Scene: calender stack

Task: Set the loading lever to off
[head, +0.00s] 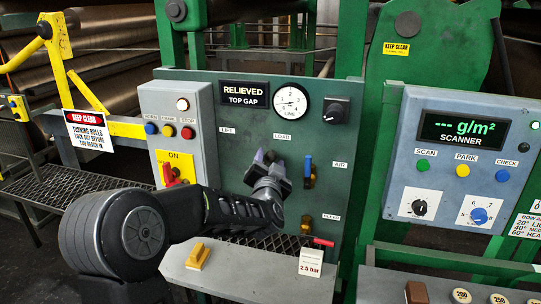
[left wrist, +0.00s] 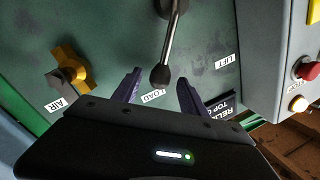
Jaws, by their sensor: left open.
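The loading lever (left wrist: 171,42) shows in the left wrist view as a metal rod with a black ball knob (left wrist: 160,75). Its pivot is at the top edge of that picture, and its knob end lies by the LOAD label (left wrist: 153,96). My left gripper (left wrist: 158,84) is open, with one dark purple finger on each side of the knob. Whether either finger touches it, I cannot tell. In the head view my left gripper (head: 269,164) is in front of the green panel below the LOAD label (head: 281,136) and hides the lever. My right gripper is not in view.
Right of the gripper is the AIR valve (head: 308,172) with a blue handle; the left wrist view shows a yellow-brown fitting (left wrist: 72,68) near AIR. A grey button box (head: 183,112) with a red switch stands left. A ledge (head: 235,275) with a yellow block lies below.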

